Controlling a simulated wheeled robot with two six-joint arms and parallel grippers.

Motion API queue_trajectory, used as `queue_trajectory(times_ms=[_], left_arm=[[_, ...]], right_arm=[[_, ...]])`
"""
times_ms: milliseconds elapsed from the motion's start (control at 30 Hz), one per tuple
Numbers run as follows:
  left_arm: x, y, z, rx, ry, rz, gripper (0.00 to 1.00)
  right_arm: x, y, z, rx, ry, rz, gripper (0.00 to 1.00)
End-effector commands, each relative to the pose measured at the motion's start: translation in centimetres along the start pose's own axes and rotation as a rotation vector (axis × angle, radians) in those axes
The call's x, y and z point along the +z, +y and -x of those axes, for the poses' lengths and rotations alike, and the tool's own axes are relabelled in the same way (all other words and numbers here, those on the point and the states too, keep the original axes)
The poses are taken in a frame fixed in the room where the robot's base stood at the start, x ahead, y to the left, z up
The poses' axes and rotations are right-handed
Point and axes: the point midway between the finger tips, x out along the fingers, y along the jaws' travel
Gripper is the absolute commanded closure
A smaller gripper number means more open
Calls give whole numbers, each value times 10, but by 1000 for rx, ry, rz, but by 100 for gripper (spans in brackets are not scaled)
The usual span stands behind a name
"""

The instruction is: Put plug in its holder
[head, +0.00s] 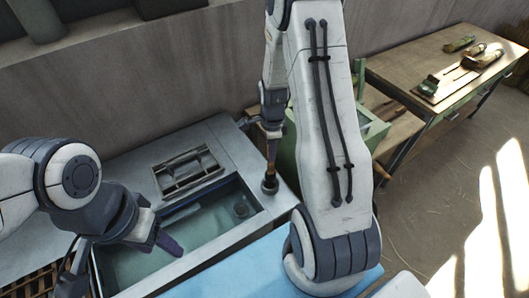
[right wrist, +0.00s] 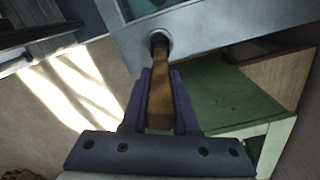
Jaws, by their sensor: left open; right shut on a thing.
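The plug (right wrist: 160,98) has a tan wooden handle and a dark end. My right gripper (right wrist: 161,78) is shut on its handle, with a purple finger on each side. In the head view the plug (head: 271,155) hangs about upright below my right gripper (head: 272,122). Its dark end meets the round holder (head: 270,185) on the sink's grey rim; in the wrist view it overlaps the holder ring (right wrist: 156,46). How deep it sits is hidden. My left gripper (head: 122,262) is open at the lower left, over the sink's near left side.
The sink basin (head: 205,232) holds greenish water, with a dark round drain (head: 241,210) inside. A metal-framed tray (head: 187,172) sits on the rim behind it. A green cabinet (right wrist: 235,100) stands close to the right gripper. A wooden workbench (head: 408,68) with tools is at the right.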

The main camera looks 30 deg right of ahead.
Motion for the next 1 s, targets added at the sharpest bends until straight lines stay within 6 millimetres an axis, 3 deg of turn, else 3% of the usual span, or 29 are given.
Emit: queue_trajectory(times_ms=[500,1000], left_arm=[[2,-3,-42,0,0,7,43],[2,-3,-44,0,0,8,43]], right_arm=[[1,0,-51,-1,0,6,100],[1,0,-54,-1,0,6,100]])
